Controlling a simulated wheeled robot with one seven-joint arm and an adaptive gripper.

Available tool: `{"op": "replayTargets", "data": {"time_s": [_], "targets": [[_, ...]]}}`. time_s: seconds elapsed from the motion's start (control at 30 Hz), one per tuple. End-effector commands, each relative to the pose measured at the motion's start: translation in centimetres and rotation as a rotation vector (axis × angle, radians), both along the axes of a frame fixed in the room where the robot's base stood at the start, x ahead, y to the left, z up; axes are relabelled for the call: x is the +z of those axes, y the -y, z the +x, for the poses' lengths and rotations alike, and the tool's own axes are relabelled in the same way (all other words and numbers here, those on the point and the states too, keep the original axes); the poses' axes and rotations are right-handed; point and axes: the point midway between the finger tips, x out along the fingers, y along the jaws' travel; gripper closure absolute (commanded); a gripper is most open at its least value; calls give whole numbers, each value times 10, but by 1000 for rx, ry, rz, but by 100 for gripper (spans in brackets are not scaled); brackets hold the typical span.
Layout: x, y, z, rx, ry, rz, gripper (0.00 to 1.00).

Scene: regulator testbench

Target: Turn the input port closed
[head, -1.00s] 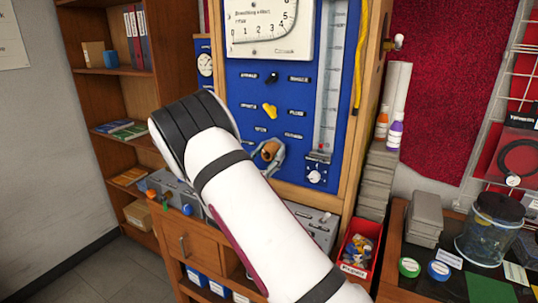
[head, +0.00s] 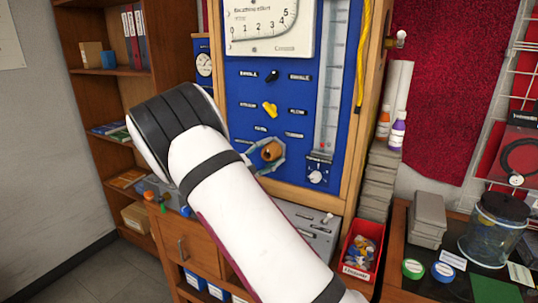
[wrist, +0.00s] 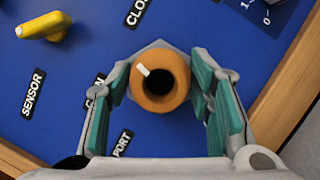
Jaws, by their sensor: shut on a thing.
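The input port is an orange round knob (wrist: 152,101) with a dark hole and a white mark, on the blue panel (wrist: 60,100). The mark sits at the knob's upper left in the wrist view. A label starting "CLO" stands above it, a partly covered label to the left, and "PORT" below. My gripper (wrist: 162,78) is shut on the knob, with one teal-padded finger on each side. In the head view the knob (head: 271,152) shows between the fingers of my gripper (head: 267,154), behind my arm.
A yellow lever (head: 270,109) and a black knob (head: 271,76) are above on the same panel. A flow tube (head: 328,90) and a white dial (head: 316,177) are at the right. A red bin (head: 360,250) stands below right, and shelves are at the left.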

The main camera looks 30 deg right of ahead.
Motion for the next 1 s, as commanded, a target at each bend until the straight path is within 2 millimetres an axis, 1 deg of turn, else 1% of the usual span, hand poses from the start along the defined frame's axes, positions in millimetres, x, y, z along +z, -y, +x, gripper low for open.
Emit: {"op": "replayTargets", "data": {"time_s": [0.2, 0.5, 0.7, 1.0], "targets": [[-1, 1, -1, -3, 162, 111, 80], [-1, 0, -1, -3, 336, 228, 80], [-2, 0, -1, -2, 402, 273, 80], [-3, 0, -1, -4, 439, 297, 80]]}}
